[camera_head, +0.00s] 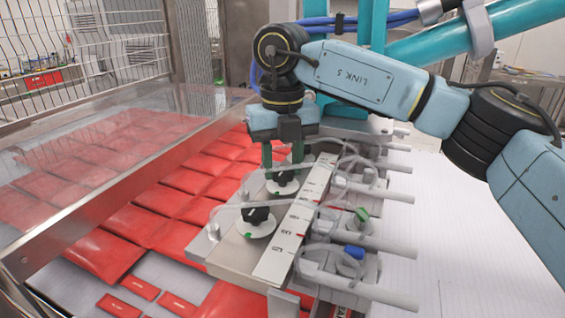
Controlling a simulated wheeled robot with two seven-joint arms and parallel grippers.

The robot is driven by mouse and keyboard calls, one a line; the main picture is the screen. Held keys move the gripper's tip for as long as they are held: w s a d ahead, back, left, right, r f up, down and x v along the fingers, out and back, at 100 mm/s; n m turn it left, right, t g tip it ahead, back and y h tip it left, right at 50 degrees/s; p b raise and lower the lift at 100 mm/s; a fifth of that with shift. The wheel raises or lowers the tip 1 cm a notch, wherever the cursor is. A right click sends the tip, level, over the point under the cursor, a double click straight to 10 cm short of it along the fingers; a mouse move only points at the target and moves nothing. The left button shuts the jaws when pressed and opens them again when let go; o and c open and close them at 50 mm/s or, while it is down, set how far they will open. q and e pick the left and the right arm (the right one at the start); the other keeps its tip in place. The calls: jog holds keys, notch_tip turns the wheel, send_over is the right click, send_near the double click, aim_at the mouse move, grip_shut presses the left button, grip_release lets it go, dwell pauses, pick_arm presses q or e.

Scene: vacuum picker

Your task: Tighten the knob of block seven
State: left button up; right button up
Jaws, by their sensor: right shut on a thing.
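My right gripper (282,160) points down over the vacuum picker, and its two green fingers are closed around the top of a black knob (283,178) on a white round disc. A second black knob (256,215) on a white disc stands nearer to me on the same grey metal plate (225,250). A white numbered strip (290,230) runs along the plate beside the knobs. The numbers are too small to read, so I cannot tell which block is seven. Blocks farther back are partly hidden by my right gripper and arm. My left gripper is not in view.
Clear tubes and grey rods (375,295) stick out to the right, by a blue fitting (353,252) and a green one (361,214). Red packets (150,225) lie to the left, partly under a clear panel with a metal frame (130,180). The white surface at right is clear.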

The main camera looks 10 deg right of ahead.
aim_at(283, 171)
jog(key=shift+r, duration=0.1)
dwell(0.4)
jog(key=o, duration=1)
notch_tip(283, 171, up, 13)
jog(key=shift+r+p, duration=0.15)
jog(key=shift+p, duration=0.3)
